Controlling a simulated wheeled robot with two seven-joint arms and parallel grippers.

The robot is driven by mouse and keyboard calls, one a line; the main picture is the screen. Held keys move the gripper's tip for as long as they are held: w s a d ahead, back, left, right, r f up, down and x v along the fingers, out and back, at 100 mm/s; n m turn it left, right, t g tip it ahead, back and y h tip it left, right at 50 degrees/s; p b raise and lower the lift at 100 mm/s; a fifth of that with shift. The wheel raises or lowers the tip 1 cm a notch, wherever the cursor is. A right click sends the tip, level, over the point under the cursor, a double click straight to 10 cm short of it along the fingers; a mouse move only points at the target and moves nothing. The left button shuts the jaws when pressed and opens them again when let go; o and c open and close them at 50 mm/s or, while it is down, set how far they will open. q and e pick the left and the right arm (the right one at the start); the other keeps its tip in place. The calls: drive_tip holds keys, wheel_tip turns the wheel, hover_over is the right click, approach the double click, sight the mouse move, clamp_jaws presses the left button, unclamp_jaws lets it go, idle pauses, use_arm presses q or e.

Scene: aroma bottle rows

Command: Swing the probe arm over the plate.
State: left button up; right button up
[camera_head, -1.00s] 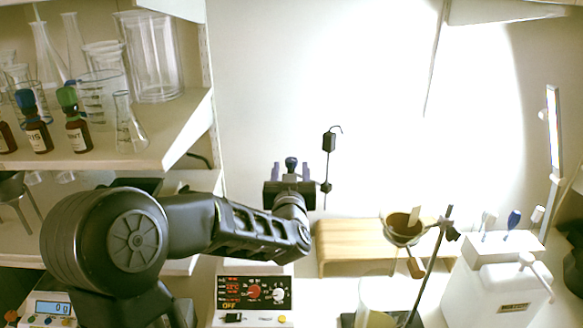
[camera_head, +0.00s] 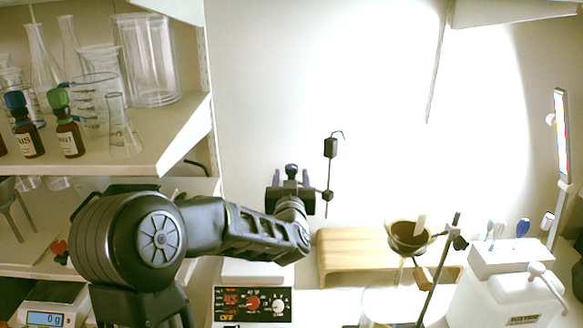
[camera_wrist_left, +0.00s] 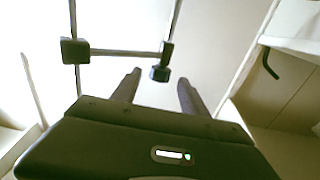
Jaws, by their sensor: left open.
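The probe arm's dark hooked rod and block (camera_head: 330,148) stand upright against the wall, above the back of the bench. In the left wrist view, its crossbar (camera_wrist_left: 120,52) joins a block on a thin vertical rod to a clamp on a second rod, with a dark knob (camera_wrist_left: 160,73) at the right end. My left gripper (camera_head: 291,178) is open, with the knob showing between its fingertips. In the wrist view the fingers (camera_wrist_left: 160,85) stand apart either side of the knob; contact cannot be told. The hot plate (camera_head: 252,303) is below my forearm, its top partly hidden. My right gripper is not in view.
A wooden stand (camera_head: 345,250) is right of the plate, beside a funnel (camera_head: 408,237) on a tilted rod and a glass vessel. A white box (camera_head: 510,290) stands at far right. Shelves with brown bottles (camera_head: 68,135) and glassware fill the left, close to my arm.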

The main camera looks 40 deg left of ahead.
sight(291, 172)
use_arm(q)
drive_tip(key=p+x, duration=0.1)
drive_tip(key=x, duration=0.3)
drive_tip(key=shift+w+a, duration=0.1)
drive_tip(key=shift+w, duration=0.1)
drive_tip(key=shift+c, duration=0.4)
clamp_jaws()
idle(0.9)
